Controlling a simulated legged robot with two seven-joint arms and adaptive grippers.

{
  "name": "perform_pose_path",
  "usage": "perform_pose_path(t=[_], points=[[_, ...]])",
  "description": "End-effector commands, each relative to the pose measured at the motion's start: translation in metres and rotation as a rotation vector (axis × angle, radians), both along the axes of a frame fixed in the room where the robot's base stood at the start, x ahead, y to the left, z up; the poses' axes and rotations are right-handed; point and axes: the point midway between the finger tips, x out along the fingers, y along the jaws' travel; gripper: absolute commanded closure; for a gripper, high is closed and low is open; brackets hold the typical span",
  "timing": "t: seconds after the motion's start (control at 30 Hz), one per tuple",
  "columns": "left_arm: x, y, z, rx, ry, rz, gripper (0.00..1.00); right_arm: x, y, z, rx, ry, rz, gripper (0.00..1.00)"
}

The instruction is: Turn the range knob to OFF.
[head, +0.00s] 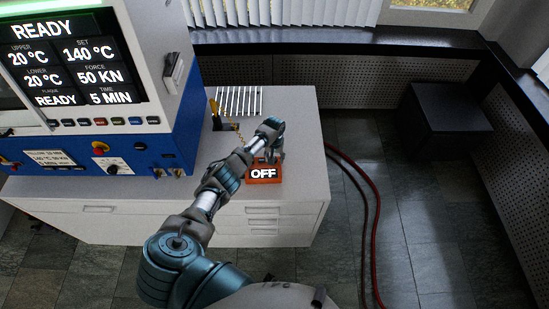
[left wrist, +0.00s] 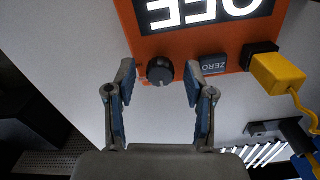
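An orange meter (head: 250,181) stands on the white cabinet top, and its display reads OFF. In the left wrist view the orange meter (left wrist: 135,32) shows upside down, with a round dark range knob (left wrist: 160,70) beside a ZERO button (left wrist: 212,64). My left gripper (head: 276,152) is above and behind the meter in the head view. In the wrist view my left gripper (left wrist: 160,80) is open, with its two fingertips either side of the knob and visible gaps between. The knob is hidden in the head view. My right gripper is not in view.
A yellow plug (left wrist: 277,74) with a cord is at the meter's edge. A blue and white press (head: 160,150) with a READY screen stands left. A white slatted rack (head: 239,100) lies behind. Red hoses (head: 372,200) run along the floor on the right.

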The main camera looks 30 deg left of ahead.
Motion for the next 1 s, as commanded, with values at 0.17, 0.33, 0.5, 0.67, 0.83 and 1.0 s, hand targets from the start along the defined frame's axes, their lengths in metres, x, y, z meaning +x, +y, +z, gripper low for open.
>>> perform_pose_path(t=[0.17, 0.33, 0.5, 0.67, 0.83, 1.0], points=[[0.001, 0.000, 0.007, 0.000, -0.002, -0.001, 0.47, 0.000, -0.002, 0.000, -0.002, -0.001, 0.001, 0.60], [0.001, 0.001, 0.037, 0.001, -0.005, -0.002, 0.47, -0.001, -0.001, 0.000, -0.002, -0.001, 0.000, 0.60], [0.002, 0.001, 0.076, 0.000, -0.003, -0.001, 0.47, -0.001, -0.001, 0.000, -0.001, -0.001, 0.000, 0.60], [0.002, 0.001, 0.104, -0.001, -0.001, 0.000, 0.47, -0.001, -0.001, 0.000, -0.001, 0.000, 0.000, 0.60], [0.001, 0.001, 0.117, 0.000, 0.001, 0.000, 0.47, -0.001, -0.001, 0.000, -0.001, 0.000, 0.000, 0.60], [0.001, 0.001, 0.119, 0.000, 0.001, 0.000, 0.47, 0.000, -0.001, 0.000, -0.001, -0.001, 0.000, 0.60]])
